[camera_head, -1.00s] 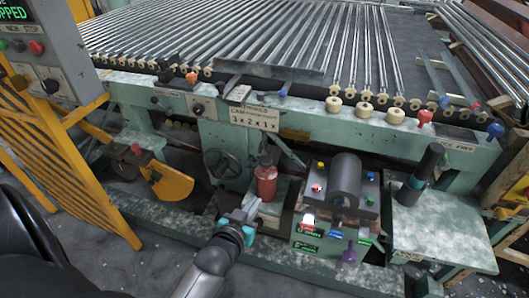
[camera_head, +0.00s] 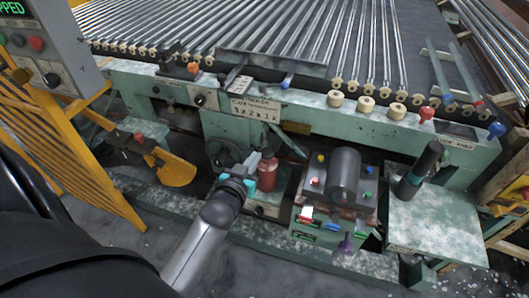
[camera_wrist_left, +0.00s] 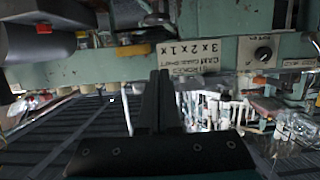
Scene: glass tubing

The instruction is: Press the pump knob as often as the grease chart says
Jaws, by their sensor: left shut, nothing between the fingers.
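The red pump (camera_head: 267,174) stands upright on the green machine's low ledge, its knob (camera_head: 267,153) on top. My left gripper (camera_head: 251,162) is just left of the pump's upper part, shut and empty. I cannot tell whether it touches the pump. In the left wrist view its shut fingers (camera_wrist_left: 160,98) point up the picture. A pale chart plate (camera_head: 256,108) is fixed to the beam above the pump; it also shows in the left wrist view (camera_wrist_left: 188,58), with multiplier marks such as "2 x". Its small words are hard to read. My right gripper is not in view.
A dark motor (camera_head: 345,176) with coloured knobs stands right of the pump. A dark upright cylinder (camera_head: 417,170) stands on the ledge farther right. A handwheel (camera_head: 222,152) is close behind the left gripper. A yellow guard (camera_head: 75,165) is at the left.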

